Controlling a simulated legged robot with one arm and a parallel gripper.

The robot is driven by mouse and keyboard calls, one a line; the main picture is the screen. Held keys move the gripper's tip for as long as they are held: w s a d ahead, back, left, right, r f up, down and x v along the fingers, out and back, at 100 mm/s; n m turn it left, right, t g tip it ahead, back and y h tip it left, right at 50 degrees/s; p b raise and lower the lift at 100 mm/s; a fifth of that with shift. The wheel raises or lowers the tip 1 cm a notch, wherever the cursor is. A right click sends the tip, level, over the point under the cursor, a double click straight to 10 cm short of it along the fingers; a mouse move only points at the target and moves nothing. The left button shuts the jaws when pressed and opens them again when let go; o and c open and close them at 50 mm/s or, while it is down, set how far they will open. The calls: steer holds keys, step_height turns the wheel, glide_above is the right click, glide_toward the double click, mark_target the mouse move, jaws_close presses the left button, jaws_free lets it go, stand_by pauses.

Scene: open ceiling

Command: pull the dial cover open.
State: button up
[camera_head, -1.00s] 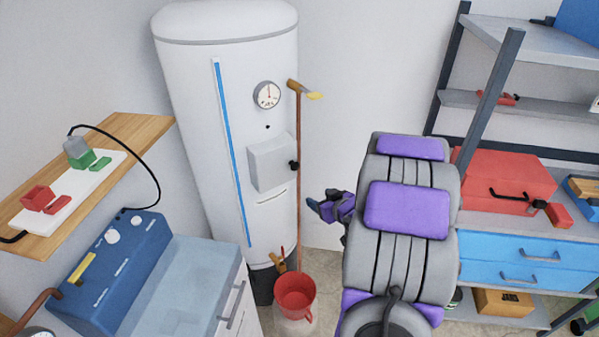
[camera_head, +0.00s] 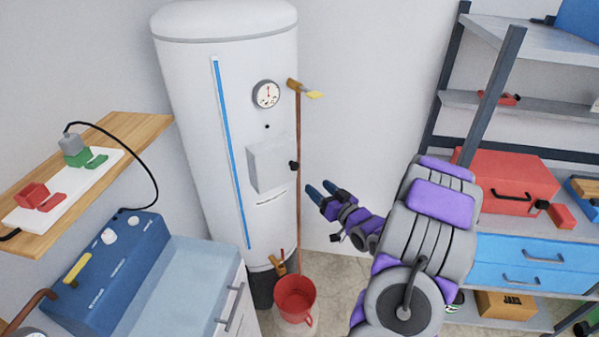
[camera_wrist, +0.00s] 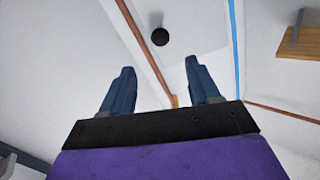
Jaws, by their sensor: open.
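The dial cover (camera_head: 270,166) is a white box-like panel on the front of the tall white tank (camera_head: 205,120), below a round gauge (camera_head: 267,94). It looks shut; what is behind it is hidden. Its black knob (camera_head: 294,166) sticks out at its right edge. My gripper (camera_head: 321,189) is open and empty, to the right of and slightly below the knob, apart from it. In the wrist view the knob (camera_wrist: 160,37) lies beyond the two blue fingertips (camera_wrist: 160,68), roughly centred between them.
A red bucket (camera_head: 294,298) stands below. Bare wall lies right of the tank.

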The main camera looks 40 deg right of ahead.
mark_target(297, 168)
steer(key=w, duration=0.3)
steer(key=w+b, duration=0.1)
steer(key=w, duration=0.6)
steer(key=shift+w+d+f+b, duration=0.1)
steer(key=shift+w+d+b, duration=0.05)
steer(key=shift+d+b, duration=0.2)
steer(key=shift+w+d, duration=0.1)
steer(key=shift+w, duration=0.45)
steer(key=shift+c, duration=0.2)
jaws_close()
